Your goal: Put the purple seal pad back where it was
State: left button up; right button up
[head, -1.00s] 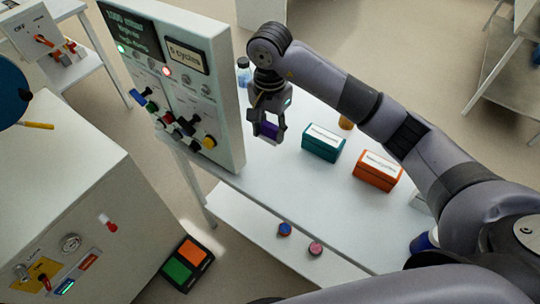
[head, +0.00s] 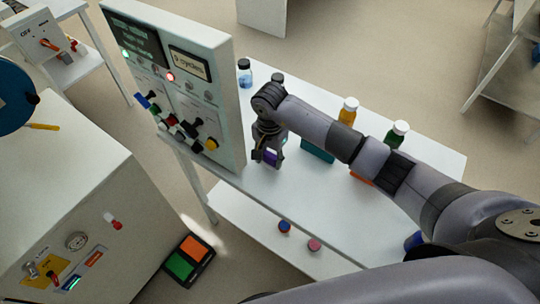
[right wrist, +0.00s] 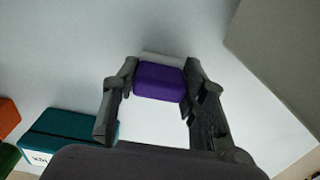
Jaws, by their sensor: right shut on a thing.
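The purple seal pad (head: 270,156) is between the fingers of my right gripper (head: 268,160), near the left edge of the table, beside the control panel. In the right wrist view the purple pad (right wrist: 159,82) sits between the two fingertips of the right gripper (right wrist: 158,88), with a pale strip along its far side. The right gripper is shut on it. The white tabletop lies behind the pad; I cannot tell whether the pad touches it. My left gripper is not in view.
The control panel (head: 200,110) stands close left of the gripper. A teal box (head: 317,152) lies to its right, partly behind my arm; it also shows in the wrist view (right wrist: 75,128). Bottles (head: 348,111) stand farther back. Blue and pink round items (head: 314,245) lie on the lower shelf.

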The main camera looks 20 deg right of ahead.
aim_at(270, 155)
jog(key=shift+f, duration=0.1)
jog(key=shift+f, duration=0.15)
jog(key=o, duration=1)
jog(key=shift+r, duration=0.6)
notch_tip(270, 155, up, 11)
jog(key=b, duration=0.3)
jog(key=shift+r+b, duration=0.15)
jog(key=shift+b, duration=0.25)
